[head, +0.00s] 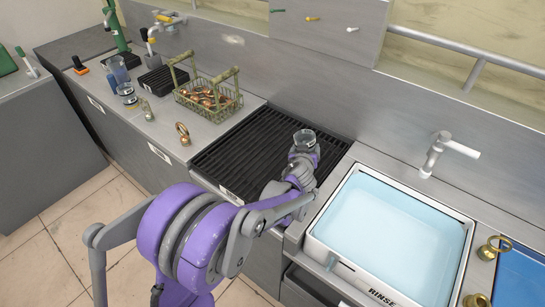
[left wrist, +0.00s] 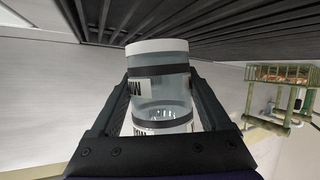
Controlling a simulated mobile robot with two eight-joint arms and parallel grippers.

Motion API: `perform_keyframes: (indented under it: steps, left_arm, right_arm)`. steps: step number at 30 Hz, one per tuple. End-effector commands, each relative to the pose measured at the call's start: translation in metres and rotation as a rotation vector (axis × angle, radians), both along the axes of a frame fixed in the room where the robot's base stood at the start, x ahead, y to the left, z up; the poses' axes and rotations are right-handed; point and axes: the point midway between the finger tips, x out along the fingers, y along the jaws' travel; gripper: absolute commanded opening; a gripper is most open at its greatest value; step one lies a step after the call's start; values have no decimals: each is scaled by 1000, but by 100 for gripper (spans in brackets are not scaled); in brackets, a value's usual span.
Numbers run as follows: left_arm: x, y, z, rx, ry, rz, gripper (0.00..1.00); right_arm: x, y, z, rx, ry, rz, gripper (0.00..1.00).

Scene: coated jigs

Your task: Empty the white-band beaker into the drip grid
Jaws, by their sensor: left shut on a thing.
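My left gripper (head: 303,158) is shut on a clear glass beaker (head: 304,142), which it holds above the black slatted drip grid (head: 240,150), near the grid's right edge. In the left wrist view the beaker (left wrist: 160,92) sits between the two dark fingers. It has a white band (left wrist: 157,46) at one end, dark bands and a partly hidden printed label. The wrist picture appears upside down, with the drip grid (left wrist: 200,18) along its top. The beaker looks about upright in the head view; I cannot tell how much is in it. My right gripper is not in view.
A green wire basket (head: 208,97) of copper-coloured parts stands left of the grid. Beakers (head: 127,95) stand farther left, near a smaller black grid (head: 162,80).

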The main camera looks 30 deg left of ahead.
Motion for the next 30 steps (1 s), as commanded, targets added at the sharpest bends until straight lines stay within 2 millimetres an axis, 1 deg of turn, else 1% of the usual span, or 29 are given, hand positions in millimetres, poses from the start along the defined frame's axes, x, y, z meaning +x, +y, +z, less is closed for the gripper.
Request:
perform_keyframes:
  steps: [12,15,17,25,28,30]
  left_arm:
    - [1,0,50,1,-2,0,1]
    - [1,0,59,0,-1,0,1]
    - [0,0,61,0,-1,0,1]
    - [-1,-1,57,-1,1,-3,1]
    - [-6,-10,50,-4,10,-32,1]
    - [-15,-22,41,-8,20,-71,1]
  right_arm:
    - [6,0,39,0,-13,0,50]
    - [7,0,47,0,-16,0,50]
    - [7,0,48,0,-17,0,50]
    - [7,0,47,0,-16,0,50]
    - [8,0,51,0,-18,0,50]
    - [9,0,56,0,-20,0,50]
